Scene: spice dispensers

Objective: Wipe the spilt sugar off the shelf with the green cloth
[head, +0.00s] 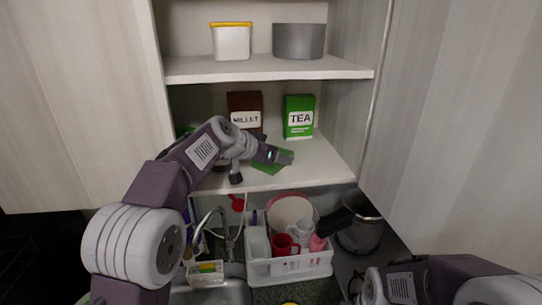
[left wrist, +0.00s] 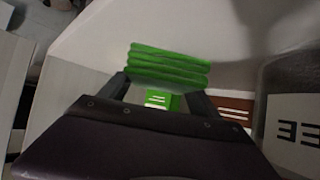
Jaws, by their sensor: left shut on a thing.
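The green cloth (head: 272,163) is on the cabinet's lower shelf (head: 318,172), under and beside my left gripper (head: 282,156). The left wrist view shows the green cloth (left wrist: 168,65) bunched in folds at the fingertips of my left gripper (left wrist: 160,90), which is shut on it. My arm and the gripper hide part of the shelf. I cannot make out any spilt sugar in either view.
A brown millet box (head: 245,108) and a green tea box (head: 299,117) stand at the shelf's back. The upper shelf holds a yellow-lidded tub (head: 232,42) and a grey pot (head: 298,41). Below are a white dish rack (head: 290,268) and a tap (head: 212,217).

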